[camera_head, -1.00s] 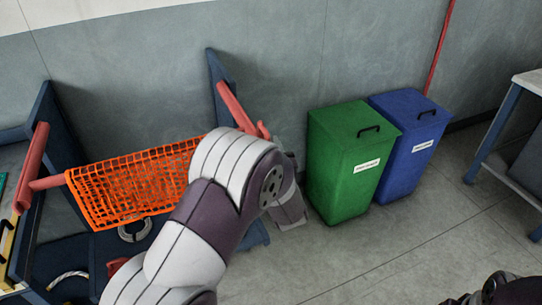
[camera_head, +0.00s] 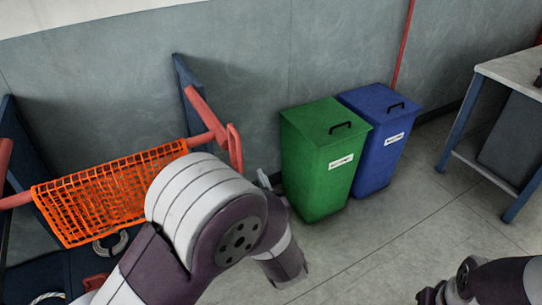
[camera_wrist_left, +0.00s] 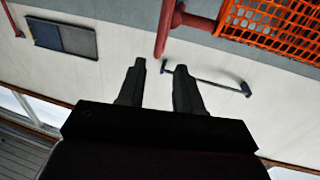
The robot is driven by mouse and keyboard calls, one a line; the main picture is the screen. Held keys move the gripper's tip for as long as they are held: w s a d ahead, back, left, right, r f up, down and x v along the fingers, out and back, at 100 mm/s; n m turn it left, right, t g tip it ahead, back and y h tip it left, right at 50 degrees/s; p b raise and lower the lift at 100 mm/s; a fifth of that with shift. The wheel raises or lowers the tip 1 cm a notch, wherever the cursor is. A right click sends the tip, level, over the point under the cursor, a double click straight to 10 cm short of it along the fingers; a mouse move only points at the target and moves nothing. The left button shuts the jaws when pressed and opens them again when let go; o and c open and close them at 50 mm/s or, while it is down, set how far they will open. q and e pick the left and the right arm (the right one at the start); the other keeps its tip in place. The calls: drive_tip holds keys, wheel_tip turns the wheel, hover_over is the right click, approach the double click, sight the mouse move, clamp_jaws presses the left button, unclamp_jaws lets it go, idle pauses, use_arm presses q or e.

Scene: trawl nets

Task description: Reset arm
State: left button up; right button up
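My left arm fills the lower middle of the head view, its bent joint in front of the orange net. My left gripper (camera_wrist_left: 159,66) shows clearly in the left wrist view. Its two dark fingers are apart, with nothing between them. In the head view its hand is mostly hidden behind the arm.
An orange net (camera_head: 110,193) hangs on a red-barred frame at the left. A green bin (camera_head: 318,165) and a blue bin (camera_head: 376,145) stand by the wall. A table (camera_head: 512,68) is at the right. The floor (camera_head: 400,235) between is clear.

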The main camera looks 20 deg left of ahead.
use_arm(q)
drive_tip(key=s+d+f+m+g+h+p, duration=0.2)
drive_tip(key=d+f+m+g+h, duration=0.35)
drive_tip(key=d+f+h, duration=0.5)
drive_tip(key=s+a+r+m+g+p, duration=0.2)
drive_tip(key=s+a+r+g+p, duration=0.2)
drive_tip(key=s, duration=0.7)
wheel_tip(320, 180, up, 2)
drive_tip(key=a+g, duration=0.2)
drive_tip(key=g, duration=0.1)
drive_tip(key=shift+s+a+r, duration=0.2)
drive_tip(key=shift+a+r, duration=0.05)
drive_tip(key=shift+a, duration=0.05)
drive_tip(key=shift+h, duration=0.25)
